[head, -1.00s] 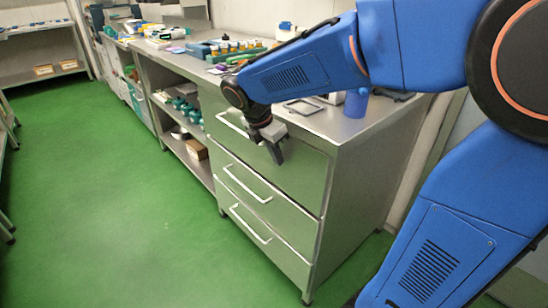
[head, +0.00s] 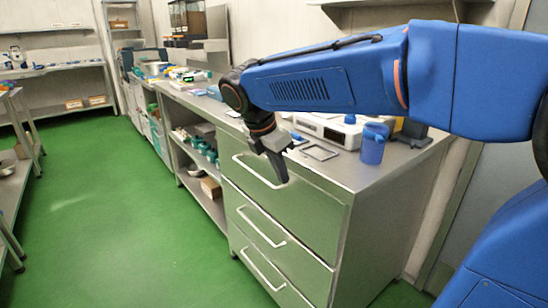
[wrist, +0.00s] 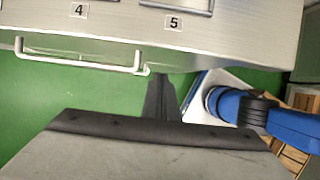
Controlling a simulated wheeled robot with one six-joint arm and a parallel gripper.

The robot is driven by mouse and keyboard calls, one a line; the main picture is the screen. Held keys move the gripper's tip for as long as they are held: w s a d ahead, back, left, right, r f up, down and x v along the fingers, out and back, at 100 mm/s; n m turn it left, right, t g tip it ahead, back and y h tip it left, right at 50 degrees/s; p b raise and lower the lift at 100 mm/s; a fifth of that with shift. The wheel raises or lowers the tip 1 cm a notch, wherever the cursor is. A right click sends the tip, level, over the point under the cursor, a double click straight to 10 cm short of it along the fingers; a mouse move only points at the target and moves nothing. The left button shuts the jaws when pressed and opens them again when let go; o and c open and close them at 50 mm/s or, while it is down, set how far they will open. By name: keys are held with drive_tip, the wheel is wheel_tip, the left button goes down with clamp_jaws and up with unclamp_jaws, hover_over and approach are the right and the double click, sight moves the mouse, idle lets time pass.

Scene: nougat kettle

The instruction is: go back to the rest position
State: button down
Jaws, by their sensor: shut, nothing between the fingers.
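My gripper (head: 281,168) hangs from my blue arm in front of the top drawer of the steel cabinet (head: 370,225). Its fingers are shut with nothing between them and point downward. In the wrist view my gripper (wrist: 162,97) shows as a dark finger shape, apart from the cabinet front. A white drawer handle (wrist: 80,53) crosses the upper left of that view. The three drawers of the cabinet look closed.
Number labels 4 and 5 show on the worktop in the wrist view. A shelf with green items (head: 200,143) adjoins the cabinet. The green floor (head: 100,220) at left is clear.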

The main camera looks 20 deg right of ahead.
drive_tip(key=w+v, duration=0.1)
drive_tip(key=v, duration=0.5)
drive_tip(key=s+d+f+m+t+y, duration=0.1)
drive_tip(key=s+d+f+m, duration=0.3)
drive_tip(key=s+f+m, duration=0.4)
drive_tip(key=s+d+f+m+t+y, duration=0.2)
drive_tip(key=s+d+f+m, duration=0.3)
drive_tip(key=s+f+m, duration=0.4)
drive_tip(key=shift+s+d+f+m+y, duration=0.2)
drive_tip(key=shift+s+m+y, duration=0.4)
drive_tip(key=shift+s+m, duration=1.75)
drive_tip(key=shift+w, duration=0.2)
